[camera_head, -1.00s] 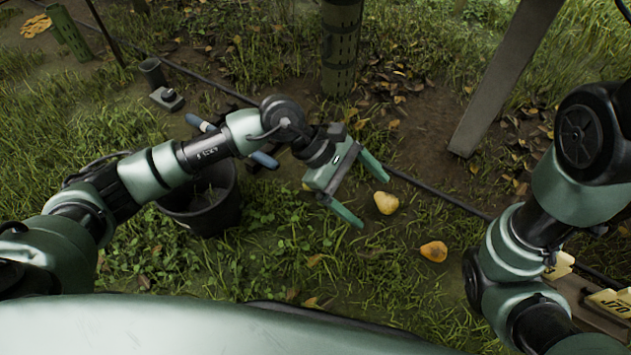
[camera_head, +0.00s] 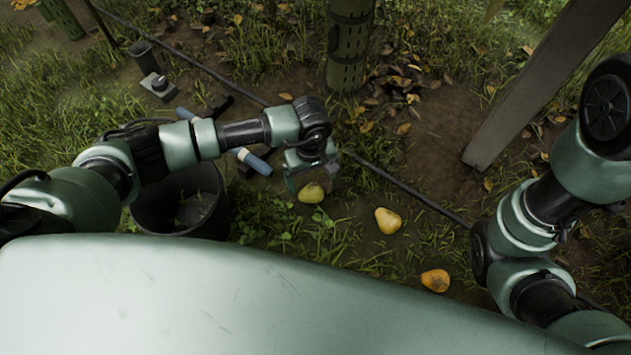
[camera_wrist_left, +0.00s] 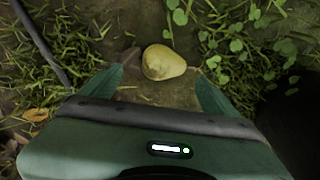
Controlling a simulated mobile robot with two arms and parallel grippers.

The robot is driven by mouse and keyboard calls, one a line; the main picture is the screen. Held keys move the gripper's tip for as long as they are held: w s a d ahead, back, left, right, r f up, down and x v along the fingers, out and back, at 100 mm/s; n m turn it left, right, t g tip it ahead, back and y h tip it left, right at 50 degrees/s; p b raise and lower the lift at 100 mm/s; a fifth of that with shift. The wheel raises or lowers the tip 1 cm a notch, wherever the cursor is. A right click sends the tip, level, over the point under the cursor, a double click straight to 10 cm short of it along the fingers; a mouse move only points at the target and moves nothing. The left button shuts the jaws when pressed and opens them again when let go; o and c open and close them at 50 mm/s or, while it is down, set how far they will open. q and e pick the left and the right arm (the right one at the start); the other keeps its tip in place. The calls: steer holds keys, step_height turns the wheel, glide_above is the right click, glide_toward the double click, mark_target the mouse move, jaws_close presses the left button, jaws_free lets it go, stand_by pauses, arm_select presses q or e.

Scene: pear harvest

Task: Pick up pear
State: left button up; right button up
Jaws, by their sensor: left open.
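A yellow-green pear (camera_head: 311,193) lies on the ground just under my left gripper (camera_head: 308,178) in the head view. In the left wrist view this pear (camera_wrist_left: 163,62) lies between and slightly beyond the two green fingertips of the open gripper (camera_wrist_left: 160,73), with gaps on both sides. A second yellow pear (camera_head: 388,220) lies to the right on bare soil. An orange-brown pear (camera_head: 435,280) lies further right and nearer. My right arm shows at the right, but its gripper is out of the picture.
A black bucket (camera_head: 142,218) stands left of the left gripper. A dark hose (camera_head: 420,197) runs across the ground behind the pears. A green perforated trunk guard (camera_head: 349,50) and a slanted post (camera_head: 535,80) stand at the back. Leafy weeds (camera_wrist_left: 245,50) grow beside the pear.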

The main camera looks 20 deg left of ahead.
mark_target(310, 189)
arm_select(q)
step_height(310, 189, down, 2)
steer(key=shift+s+f+b, duration=0.15)
steer(key=shift+b, duration=0.4)
steer(key=f+b, duration=0.4)
steer(key=f, duration=0.1)
steer(key=shift+s+b, duration=0.35)
steer(key=shift+b, duration=0.05)
steer(key=shift+r, duration=0.1)
steer(key=c, duration=1.6)
steer(key=shift+o, duration=0.2)
steer(key=shift+r, duration=0.15)
